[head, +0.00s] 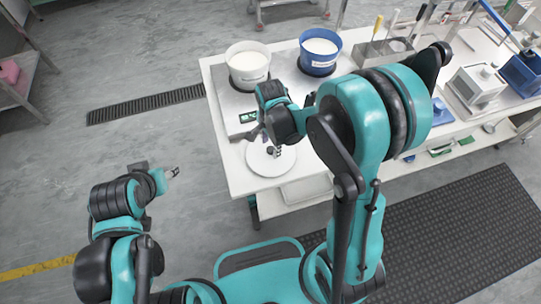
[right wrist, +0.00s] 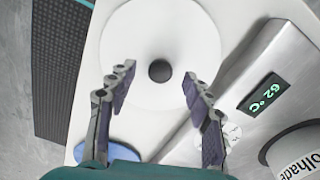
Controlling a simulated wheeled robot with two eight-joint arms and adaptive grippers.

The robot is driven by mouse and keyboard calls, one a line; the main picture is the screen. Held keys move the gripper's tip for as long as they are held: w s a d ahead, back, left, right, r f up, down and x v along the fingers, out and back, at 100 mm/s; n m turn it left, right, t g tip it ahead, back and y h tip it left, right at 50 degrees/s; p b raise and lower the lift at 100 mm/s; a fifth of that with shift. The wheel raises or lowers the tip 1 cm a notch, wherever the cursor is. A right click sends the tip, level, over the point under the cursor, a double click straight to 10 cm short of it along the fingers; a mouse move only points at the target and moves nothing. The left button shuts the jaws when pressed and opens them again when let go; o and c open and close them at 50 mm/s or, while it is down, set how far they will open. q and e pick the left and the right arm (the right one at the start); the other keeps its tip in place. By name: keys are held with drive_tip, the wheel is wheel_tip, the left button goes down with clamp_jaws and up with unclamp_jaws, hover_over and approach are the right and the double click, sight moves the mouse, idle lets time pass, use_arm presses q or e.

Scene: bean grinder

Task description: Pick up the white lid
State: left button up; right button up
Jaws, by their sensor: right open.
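The white lid (head: 262,168) is a round disc lying on the white table near its left front corner. In the right wrist view the lid (right wrist: 135,45) fills the upper middle, with a round black knob (right wrist: 160,71) at its centre. My right gripper (right wrist: 158,82) is open over the lid, one finger to each side of the knob, with gaps between. In the head view the right gripper (head: 268,140) partly covers the lid. My left gripper (head: 173,172) is off to the left, away from the table; its fingers are too small to read.
A metal heating plate (right wrist: 235,105) with a green display lies beside the lid. A white bucket (head: 248,68) and a blue bucket (head: 320,55) stand behind it. A blue disc (right wrist: 108,152) shows near my right gripper. Tools and boxes crowd the table's right side.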

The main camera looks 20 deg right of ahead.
wheel_tip(320, 180, down, 2)
drive_tip(key=shift+f, duration=0.2)
drive_tip(key=shift+r, duration=0.1)
clamp_jaws()
